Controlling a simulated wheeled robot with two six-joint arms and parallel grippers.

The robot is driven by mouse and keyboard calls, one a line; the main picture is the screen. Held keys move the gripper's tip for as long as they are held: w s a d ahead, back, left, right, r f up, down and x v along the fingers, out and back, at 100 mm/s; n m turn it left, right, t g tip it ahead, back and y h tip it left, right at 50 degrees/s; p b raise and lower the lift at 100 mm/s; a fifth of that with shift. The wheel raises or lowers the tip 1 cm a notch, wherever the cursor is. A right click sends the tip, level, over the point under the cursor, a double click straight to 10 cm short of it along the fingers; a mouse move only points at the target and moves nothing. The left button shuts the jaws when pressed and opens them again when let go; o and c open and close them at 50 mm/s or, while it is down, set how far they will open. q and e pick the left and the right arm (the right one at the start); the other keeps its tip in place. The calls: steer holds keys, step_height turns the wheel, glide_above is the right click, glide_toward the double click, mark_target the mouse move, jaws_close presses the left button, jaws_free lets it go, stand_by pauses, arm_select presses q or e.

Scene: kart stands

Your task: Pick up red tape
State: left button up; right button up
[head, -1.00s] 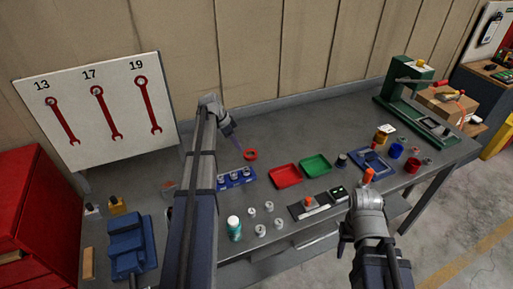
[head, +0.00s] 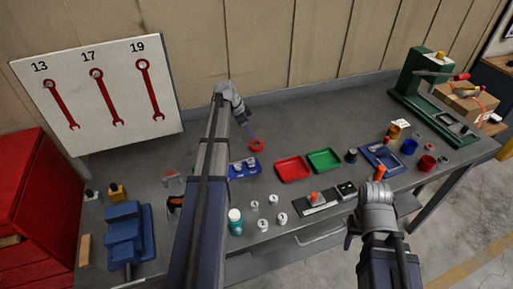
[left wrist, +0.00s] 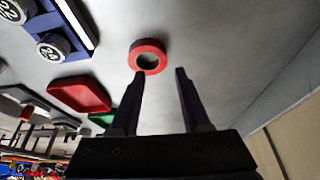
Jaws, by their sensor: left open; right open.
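The red tape (head: 256,145) is a small red ring lying flat on the grey workbench, behind the blue holder. In the left wrist view the red tape (left wrist: 147,57) lies just beyond my fingertips, nearer the left finger. My left gripper (head: 250,133) is open and empty, close to the tape and pointing down toward it; its two fingers (left wrist: 160,72) show apart in the left wrist view. My right gripper (head: 379,183) is at the bench's front edge, far from the tape; its fingers are hard to make out.
A blue holder with round pieces (head: 245,168) stands in front of the tape. A red tray (head: 292,168) and a green tray (head: 324,160) lie to its right. A blue vise (head: 125,238) is at the left. The bench behind the tape is clear.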

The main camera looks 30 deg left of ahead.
arm_select(q)
steer(key=b+x, duration=0.4)
steer(key=x, duration=0.1)
steer(key=shift+a+f+b, duration=0.2)
steer(key=shift+b, duration=0.15)
steer(key=shift+r, duration=0.1)
steer(key=shift+c, duration=0.3)
jaws_close()
